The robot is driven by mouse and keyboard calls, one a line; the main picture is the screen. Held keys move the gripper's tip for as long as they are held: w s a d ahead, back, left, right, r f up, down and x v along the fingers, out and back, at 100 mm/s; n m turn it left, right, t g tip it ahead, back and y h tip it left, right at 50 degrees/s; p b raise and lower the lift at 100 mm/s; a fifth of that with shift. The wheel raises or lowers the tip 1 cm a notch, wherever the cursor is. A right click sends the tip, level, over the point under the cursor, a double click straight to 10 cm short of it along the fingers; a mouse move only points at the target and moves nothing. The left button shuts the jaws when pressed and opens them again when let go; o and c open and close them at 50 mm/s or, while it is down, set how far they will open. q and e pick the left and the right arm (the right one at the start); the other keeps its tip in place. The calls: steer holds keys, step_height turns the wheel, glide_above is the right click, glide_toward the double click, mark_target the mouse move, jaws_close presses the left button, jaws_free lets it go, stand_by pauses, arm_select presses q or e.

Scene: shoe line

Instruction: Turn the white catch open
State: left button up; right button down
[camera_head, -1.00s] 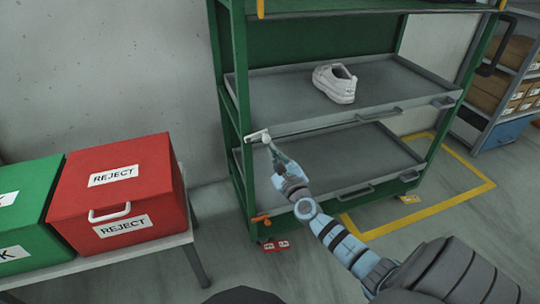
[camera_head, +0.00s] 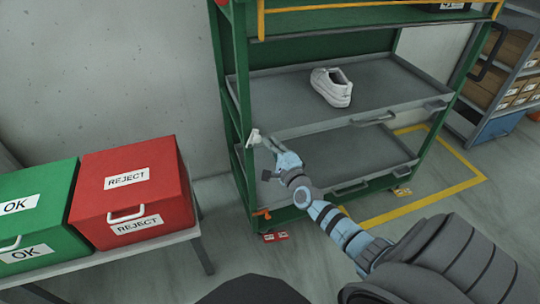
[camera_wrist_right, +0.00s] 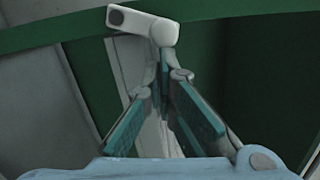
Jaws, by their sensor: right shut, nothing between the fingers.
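The white catch (camera_head: 254,137) is on the front left post of the green rack, at about the level of the middle shelf's front edge. In the head view it now looks short and slanted. In the right wrist view the catch (camera_wrist_right: 145,25) is a bent white piece with a dark spot at its left end. My right gripper (camera_head: 266,142) is shut and empty, just right of the catch. In the wrist view its fingertips (camera_wrist_right: 163,62) are right under the catch's right end; I cannot tell whether they touch it. My left gripper is not in view.
A white shoe (camera_head: 332,86) is on the rack's middle tray (camera_head: 290,92). An orange piece (camera_head: 261,213) is low on the left post. Red REJECT (camera_head: 165,185) and green OK (camera_head: 50,225) boxes stand on a table at left.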

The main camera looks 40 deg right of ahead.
steer(key=shift+w+a+r+n+p, duration=0.25)
steer(key=shift+a+r+n+p, duration=0.55)
steer(key=shift+n+p, duration=0.45)
steer(key=s+d+p, duration=0.1)
steer(key=s+p, duration=0.2)
steer(key=s, duration=0.8)
steer(key=shift+s+r, duration=0.25)
steer(key=shift+r, duration=0.1)
steer(key=shift+d, duration=0.1)
